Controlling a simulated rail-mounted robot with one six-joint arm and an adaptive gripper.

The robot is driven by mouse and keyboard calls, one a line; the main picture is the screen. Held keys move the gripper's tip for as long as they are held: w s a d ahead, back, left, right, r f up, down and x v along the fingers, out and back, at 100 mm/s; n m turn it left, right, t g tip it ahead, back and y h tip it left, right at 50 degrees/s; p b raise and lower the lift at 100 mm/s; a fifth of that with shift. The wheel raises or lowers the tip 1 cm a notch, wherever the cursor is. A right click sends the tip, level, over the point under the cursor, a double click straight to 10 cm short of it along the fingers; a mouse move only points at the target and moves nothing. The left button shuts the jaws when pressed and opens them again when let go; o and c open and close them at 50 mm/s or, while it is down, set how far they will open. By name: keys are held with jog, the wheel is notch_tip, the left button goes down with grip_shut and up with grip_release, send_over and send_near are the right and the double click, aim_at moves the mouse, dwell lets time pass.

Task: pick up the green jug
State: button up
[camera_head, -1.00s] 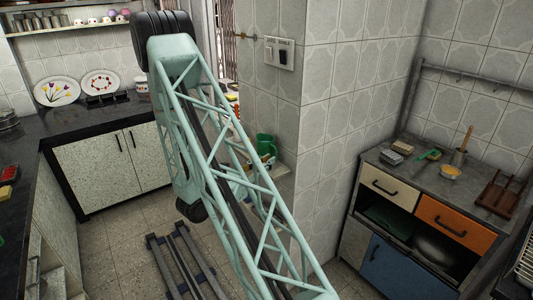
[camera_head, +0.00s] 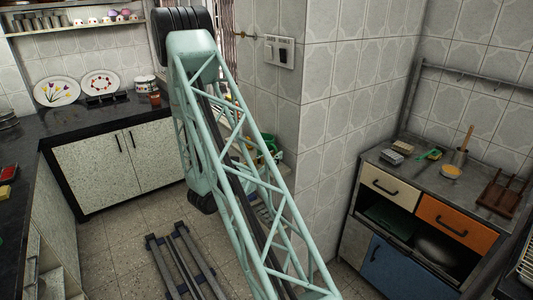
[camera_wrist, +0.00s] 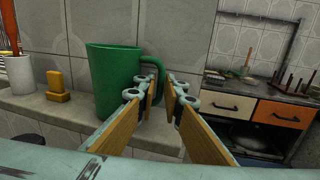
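The green jug (camera_wrist: 112,80) stands upright on a pale ledge (camera_wrist: 30,103) in the wrist view, its handle (camera_wrist: 158,72) facing right. In the head view the jug (camera_head: 270,142) is mostly hidden behind my arm's lattice. My gripper (camera_wrist: 162,93) is open, with wood-coloured pads on both fingers and nothing held between them. The fingertips are near the jug's right side, by the handle. The left fingertip overlaps the lower handle in the picture; I cannot tell whether they touch.
A yellow object (camera_wrist: 57,86) and a white cup (camera_wrist: 20,72) stand left of the jug on the ledge. A tiled wall (camera_wrist: 190,40) rises close behind. A cabinet (camera_head: 430,215) with drawers stands to the right. A dark counter (camera_head: 75,120) runs along the left.

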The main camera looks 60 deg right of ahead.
jog(key=shift+d, duration=0.4)
dwell(0.3)
grip_shut()
jog(key=shift+r, duration=0.45)
jog(key=shift+r+p, duration=0.5)
jog(key=shift+r, duration=0.9)
jog(key=s+a+r+p, duration=0.1)
jog(key=s+a+p, duration=0.2)
jog(key=s+a, duration=0.5)
jog(key=shift+s+a+r, duration=0.15)
jog(key=shift+s+a, duration=0.25)
jog(key=shift+a, duration=1.4)
jog(key=shift+s+a+p, duration=0.45)
jog(key=shift+a+p, duration=0.15)
jog(key=shift+p, duration=0.45)
